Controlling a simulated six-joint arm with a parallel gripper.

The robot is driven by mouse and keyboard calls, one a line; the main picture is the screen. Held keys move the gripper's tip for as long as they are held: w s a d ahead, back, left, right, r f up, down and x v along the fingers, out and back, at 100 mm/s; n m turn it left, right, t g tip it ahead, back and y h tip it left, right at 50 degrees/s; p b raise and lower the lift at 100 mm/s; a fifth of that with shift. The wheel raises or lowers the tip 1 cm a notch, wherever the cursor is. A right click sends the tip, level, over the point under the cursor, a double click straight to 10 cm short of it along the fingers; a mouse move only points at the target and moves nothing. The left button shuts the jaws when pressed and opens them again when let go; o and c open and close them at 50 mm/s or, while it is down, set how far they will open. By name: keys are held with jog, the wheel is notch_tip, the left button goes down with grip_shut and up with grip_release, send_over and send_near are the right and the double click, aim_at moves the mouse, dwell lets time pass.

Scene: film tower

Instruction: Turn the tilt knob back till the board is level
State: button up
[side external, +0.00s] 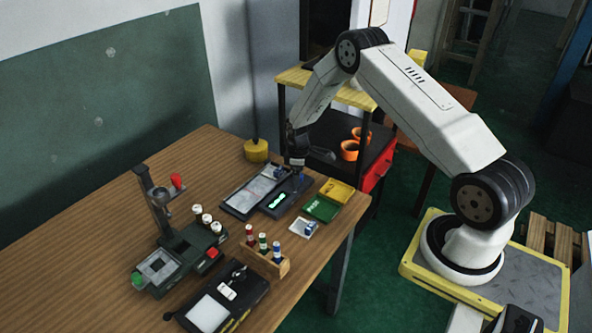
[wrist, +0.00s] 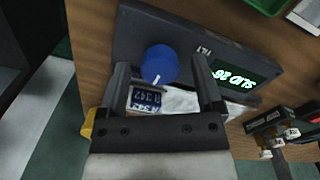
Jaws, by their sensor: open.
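The tilt knob (wrist: 158,64) is a round blue knob with a white pointer mark, on a dark control box (wrist: 150,25). Its lit display (wrist: 240,78) shows green-white characters, upside down in the wrist view. My gripper (wrist: 162,72) is open, its two dark fingers on either side of the knob in the picture; I cannot tell whether they touch it. In the side view my gripper (side external: 297,166) points down over the box's far end. The pale board (side external: 253,191) lies beside the box, carrying a blue-and-white labelled piece (wrist: 145,99). Its tilt is too slight to judge.
Green (side external: 321,208) and yellow (side external: 337,190) trays lie by the table's right edge. A wooden rack (side external: 266,262) holds several small bottles. A dark stand device with a red knob (side external: 176,180) is at left. A yellow-based post (side external: 256,150) stands behind the board.

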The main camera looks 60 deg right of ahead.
jog(key=shift+r, duration=0.1)
jog(key=shift+r, duration=3.8)
jog(key=shift+a+r, duration=0.1)
jog(key=shift+a, duration=0.05)
jog(key=shift+a+r, duration=0.2)
jog(key=s+a+r+m+t, duration=0.1)
jog(key=s+a+r+m, duration=0.2)
jog(key=s+a+r, duration=0.5)
jog(key=s+a+r+m+t, duration=0.1)
jog(key=s+a+r, duration=0.4)
jog(key=s+a, duration=0.6)
jog(key=shift+s+m+t, duration=0.2)
jog(key=shift+m+t, duration=0.1)
jog(key=shift+m, duration=0.5)
